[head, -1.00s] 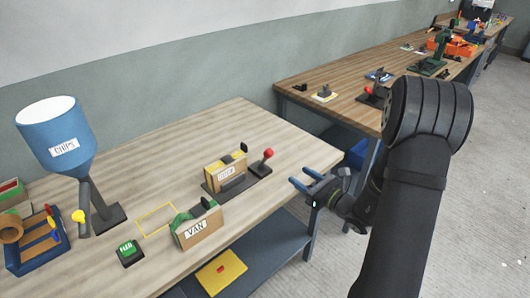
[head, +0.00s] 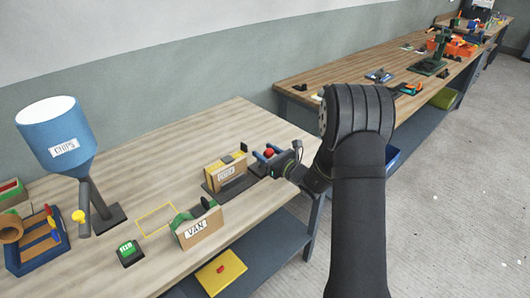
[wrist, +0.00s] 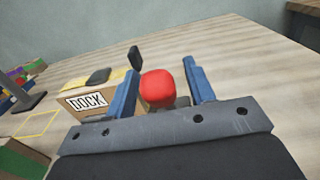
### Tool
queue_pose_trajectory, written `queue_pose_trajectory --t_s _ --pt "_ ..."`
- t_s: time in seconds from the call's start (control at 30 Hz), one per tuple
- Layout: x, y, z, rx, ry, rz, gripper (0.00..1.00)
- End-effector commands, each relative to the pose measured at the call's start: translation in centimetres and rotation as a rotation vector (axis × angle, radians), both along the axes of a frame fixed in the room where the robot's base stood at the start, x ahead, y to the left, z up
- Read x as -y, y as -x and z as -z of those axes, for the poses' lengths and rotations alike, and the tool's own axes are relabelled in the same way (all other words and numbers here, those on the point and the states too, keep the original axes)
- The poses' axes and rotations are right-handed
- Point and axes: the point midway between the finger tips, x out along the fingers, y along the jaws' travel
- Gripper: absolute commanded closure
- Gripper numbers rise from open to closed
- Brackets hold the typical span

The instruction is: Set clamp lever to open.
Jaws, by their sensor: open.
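A lever with a red ball knob (head: 269,153) stands at the right end of the near bench, just right of a box labelled DOCK (head: 226,174). The knob also shows in the wrist view (wrist: 158,88), between the two blue fingers. My gripper (head: 268,156) is open around the knob, with a visible gap at its right side; I cannot tell whether the left finger touches it. The lever's shaft and base are mostly hidden by the gripper. The DOCK box with its black tab also shows in the wrist view (wrist: 90,103), left of the fingers.
A box labelled VAN (head: 197,232), a green button block (head: 130,253) and a blue CHIPS hopper (head: 59,137) stand farther left on the near bench (head: 160,180). A yellow outline marks bare bench top. A second bench (head: 345,85) with several fixtures stands behind my arm.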

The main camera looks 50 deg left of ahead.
Motion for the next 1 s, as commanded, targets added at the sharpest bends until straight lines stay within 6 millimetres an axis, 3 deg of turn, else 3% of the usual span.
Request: queue_pose_trajectory --t_s 0.37,0.6,1.0 --pt "-0.5 0.0 0.0 0.000 0.000 0.000 0.53" --pt "-0.5 0.0 0.0 0.000 0.000 0.000 1.00" --pt "-1.6 0.1 -0.4 0.001 0.110 -0.006 1.00"
